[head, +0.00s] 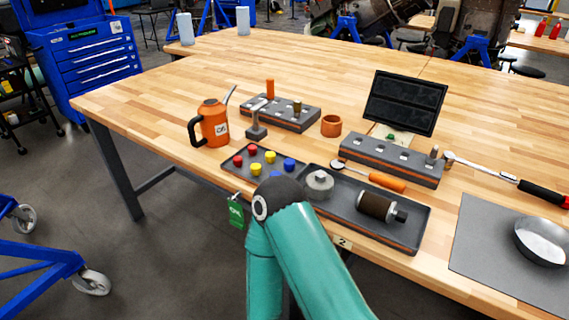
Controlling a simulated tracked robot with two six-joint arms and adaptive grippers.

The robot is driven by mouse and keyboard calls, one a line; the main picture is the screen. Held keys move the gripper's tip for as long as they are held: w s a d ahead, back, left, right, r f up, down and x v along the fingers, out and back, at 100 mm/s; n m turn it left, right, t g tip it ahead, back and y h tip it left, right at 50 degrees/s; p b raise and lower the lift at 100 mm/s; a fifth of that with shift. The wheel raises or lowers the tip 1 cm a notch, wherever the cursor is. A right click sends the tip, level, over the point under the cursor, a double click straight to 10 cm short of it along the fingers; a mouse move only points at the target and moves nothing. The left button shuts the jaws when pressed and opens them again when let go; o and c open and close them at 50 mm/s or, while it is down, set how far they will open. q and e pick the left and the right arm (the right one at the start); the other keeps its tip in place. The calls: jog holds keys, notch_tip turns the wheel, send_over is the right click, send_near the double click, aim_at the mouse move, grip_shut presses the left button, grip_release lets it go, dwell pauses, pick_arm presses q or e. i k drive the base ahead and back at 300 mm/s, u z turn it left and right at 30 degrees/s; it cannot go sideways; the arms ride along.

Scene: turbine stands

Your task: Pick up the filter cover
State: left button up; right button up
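A grey round cap with a raised hub, which looks like the filter cover (319,182), lies in the left part of a dark tray (407,244). A brown cylinder with dark ends, apparently the filter (376,206), lies on its side to the right of it in the same tray. A teal arm of mine rises from the bottom edge, and its dark joint stands in front of the tray's left end in the picture. No gripper fingers show, so neither gripper can be placed relative to the cap.
A smaller tray with red, yellow and blue caps (256,169) lies to the left. An orange oil can (211,123), socket blocks, a ratchet with an orange handle (386,182), a tablet (404,102) and a torque wrench (541,193) surround it. A metal bowl (543,243) stands on a grey mat (488,240).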

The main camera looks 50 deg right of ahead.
aim_at(319, 185)
jog(key=u, duration=0.15)
jog(key=i, duration=1)
jog(key=z, duration=1.8)
